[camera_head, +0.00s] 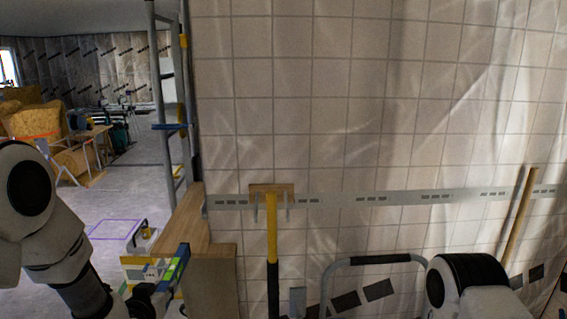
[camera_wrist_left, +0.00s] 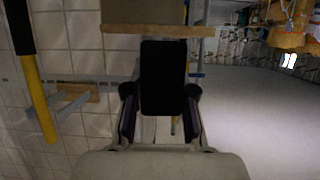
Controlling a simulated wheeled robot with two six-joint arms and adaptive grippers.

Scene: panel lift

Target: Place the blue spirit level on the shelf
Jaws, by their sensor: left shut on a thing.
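My left gripper (camera_head: 150,297) is low in the head view, left of centre. It is shut on the blue spirit level (camera_head: 176,262), which has a green part and stands up tilted from the jaws. In the left wrist view a dark block (camera_wrist_left: 163,78) sits between the fingers of the gripper (camera_wrist_left: 160,108); it looks like the level in shadow. The wooden shelf (camera_head: 183,222) is just behind and right of the level. A wooden edge (camera_wrist_left: 145,17) shows beyond the block in the wrist view. My right arm shows at lower right, but its gripper is out of view.
A yellow-handled tool (camera_head: 271,225) hangs from a wooden wall holder on a metal rail (camera_head: 340,198), right of the shelf. A grey tubular frame (camera_head: 375,261) stands before the tiled wall. A ladder-like metal frame (camera_head: 168,110) rises behind the shelf. Open floor lies at left.

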